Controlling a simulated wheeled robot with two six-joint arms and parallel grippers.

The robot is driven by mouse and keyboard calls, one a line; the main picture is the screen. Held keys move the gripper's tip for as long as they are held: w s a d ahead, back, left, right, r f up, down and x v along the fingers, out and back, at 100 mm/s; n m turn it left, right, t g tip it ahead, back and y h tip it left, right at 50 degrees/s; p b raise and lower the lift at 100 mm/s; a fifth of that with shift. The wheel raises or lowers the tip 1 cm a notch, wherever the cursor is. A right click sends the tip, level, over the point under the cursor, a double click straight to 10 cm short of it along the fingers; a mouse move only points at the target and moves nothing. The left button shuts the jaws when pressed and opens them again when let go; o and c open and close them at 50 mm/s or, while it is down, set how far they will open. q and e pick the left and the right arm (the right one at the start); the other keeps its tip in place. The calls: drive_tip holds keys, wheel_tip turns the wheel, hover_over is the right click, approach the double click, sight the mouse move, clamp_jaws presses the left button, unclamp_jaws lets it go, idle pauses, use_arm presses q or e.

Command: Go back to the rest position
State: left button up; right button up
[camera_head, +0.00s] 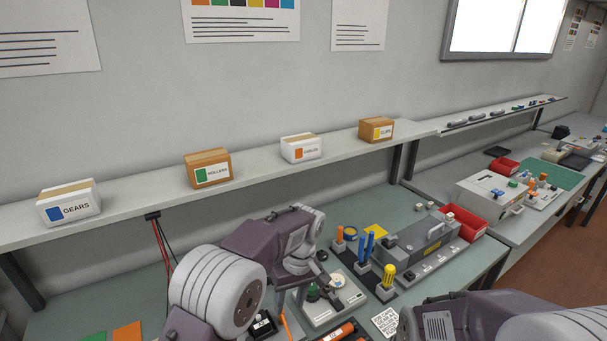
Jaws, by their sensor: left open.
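My left arm, purple and white, comes in at the bottom left and bends over the bench. My left gripper (290,298) points down near a light grey tray (318,318) with a dark green-topped part in it. The gripper is open; its fingers are small and partly hidden by my own arm, and I see nothing held between them. My right arm shows at the bottom right corner, but its gripper is out of view.
The green bench (105,312) holds a grey machine (425,243), blue, orange and yellow-handled tools, a red bin (464,222) and orange cartridges (337,333). A shelf (130,214) above bears a gears box (69,204) and a rollers box (208,169).

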use_arm(q)
drive_tip(key=s+a+r+n+h, duration=0.1)
drive_tip(key=s+a, duration=0.2)
drive_tip(key=a, duration=0.3)
drive_tip(key=s+a+r+n, duration=0.1)
drive_tip(key=s+a+r, duration=0.15)
drive_tip(key=a, duration=0.25)
drive_tip(key=s+a+f+m+t+h, duration=0.1)
drive_tip(key=s+a+f+m, duration=0.2)
drive_tip(key=s+f+m, duration=0.4)
drive_tip(key=s+f, duration=0.1)
drive_tip(key=s, duration=0.3)
drive_tip(key=shift+s+a+t, duration=0.15)
drive_tip(key=shift+a+t, duration=0.1)
drive_tip(key=shift+t, duration=0.05)
drive_tip(key=shift+s, duration=0.1)
